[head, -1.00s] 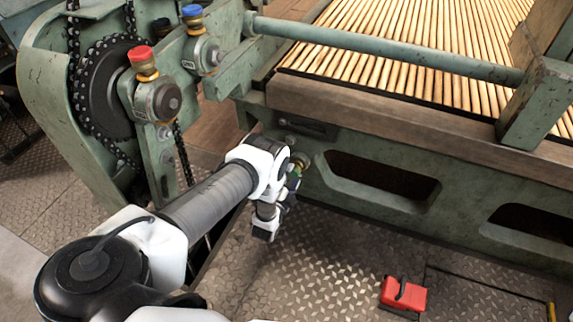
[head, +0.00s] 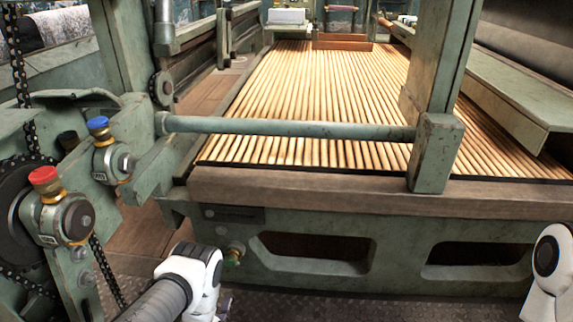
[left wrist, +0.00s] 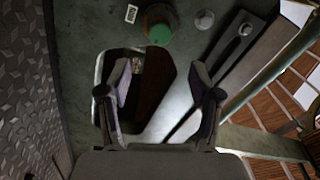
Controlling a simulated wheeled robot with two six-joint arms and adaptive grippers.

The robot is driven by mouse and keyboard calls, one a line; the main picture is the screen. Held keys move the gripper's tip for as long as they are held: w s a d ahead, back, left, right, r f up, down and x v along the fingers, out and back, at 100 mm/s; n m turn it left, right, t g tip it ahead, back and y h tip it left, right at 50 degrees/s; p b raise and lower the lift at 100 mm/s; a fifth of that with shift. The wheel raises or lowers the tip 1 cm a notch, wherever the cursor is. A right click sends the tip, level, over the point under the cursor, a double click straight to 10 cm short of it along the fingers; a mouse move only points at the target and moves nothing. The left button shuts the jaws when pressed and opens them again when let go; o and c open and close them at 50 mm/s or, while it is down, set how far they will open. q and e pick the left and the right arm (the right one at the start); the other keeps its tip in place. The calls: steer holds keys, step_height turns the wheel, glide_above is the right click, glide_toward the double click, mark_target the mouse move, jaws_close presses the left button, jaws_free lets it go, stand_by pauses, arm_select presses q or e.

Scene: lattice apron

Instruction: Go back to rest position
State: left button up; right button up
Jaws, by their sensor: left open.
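My left gripper (left wrist: 160,105) shows in the left wrist view with its two fingers apart and nothing between them. It faces the green machine frame, with a dark oval opening (left wrist: 150,90) behind the fingers. In the head view my left arm (head: 190,280) comes in at the bottom, and its gripper is mostly hidden below the wrist. A white part of my right arm (head: 550,260) shows at the right edge. My right gripper is not in view.
The green machine frame (head: 300,235) stands close ahead, with a bed of wooden slats (head: 310,100) above it. A red-capped knob (head: 43,178) and a blue-capped knob (head: 98,126) sit at left, near a chain. Patterned metal floor lies below.

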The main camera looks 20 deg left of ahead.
arm_select(q)
steer(key=w+d+r+h+p, duration=0.1)
steer(key=w+d+r, duration=0.15)
steer(key=r, duration=0.35)
steer(key=w+d+r+p, duration=0.1)
steer(key=w+r, duration=0.3)
steer(key=r, duration=0.1)
steer(key=s+d+f+n+g+h+p, duration=0.15)
steer(key=s+d+n+g, duration=0.35)
steer(key=s, duration=0.6)
steer(key=s+f+n+g+h, duration=0.1)
steer(key=s+f+n+g, duration=0.15)
steer(key=s+g, duration=0.6)
steer(key=s+d+f+n+g+h, duration=0.1)
steer(key=s+d+n+g, duration=0.25)
steer(key=s, duration=0.85)
step_height(320, 180, up, 38)
steer(key=p, duration=3.8)
steer(key=shift+w+a+n, duration=0.15)
steer(key=shift+a+n, duration=0.25)
steer(key=shift+a, duration=0.05)
steer(key=shift+r, duration=0.15)
